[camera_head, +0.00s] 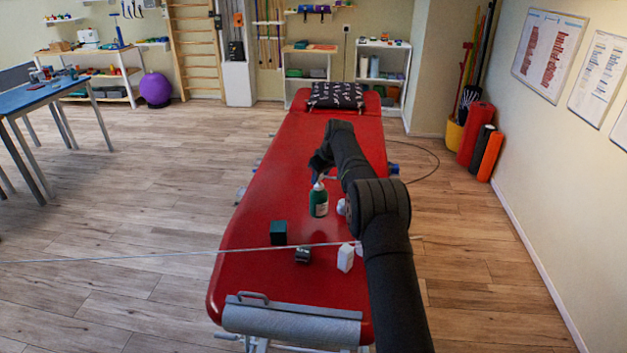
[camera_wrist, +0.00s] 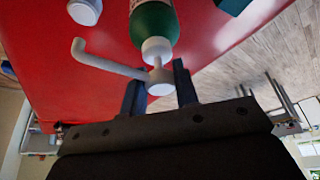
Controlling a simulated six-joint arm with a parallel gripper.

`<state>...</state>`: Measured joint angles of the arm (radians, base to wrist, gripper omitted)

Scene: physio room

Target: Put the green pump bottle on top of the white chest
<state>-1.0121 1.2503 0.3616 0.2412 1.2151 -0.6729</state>
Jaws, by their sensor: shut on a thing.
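The green pump bottle (camera_head: 319,203) is upright over the red treatment table (camera_head: 245,262), around its middle. I cannot tell whether its base touches the table. My gripper (camera_head: 318,175) is at the bottle's top, from above. In the wrist view, my gripper (camera_wrist: 160,84) has its two dark fingers on either side of the white pump head, shut on it. The green body of the bottle (camera_wrist: 154,24) extends away from the fingers, and the white spout points left. I cannot make out a white chest for certain in either view.
On the table are a dark green cube (camera_head: 278,232), a small dark item (camera_head: 303,255) and a white block-like item (camera_head: 345,258). A round white item (camera_head: 341,207) is just right of the bottle. A patterned pillow (camera_head: 336,96) lies at the far end. White shelves (camera_head: 383,75) stand behind.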

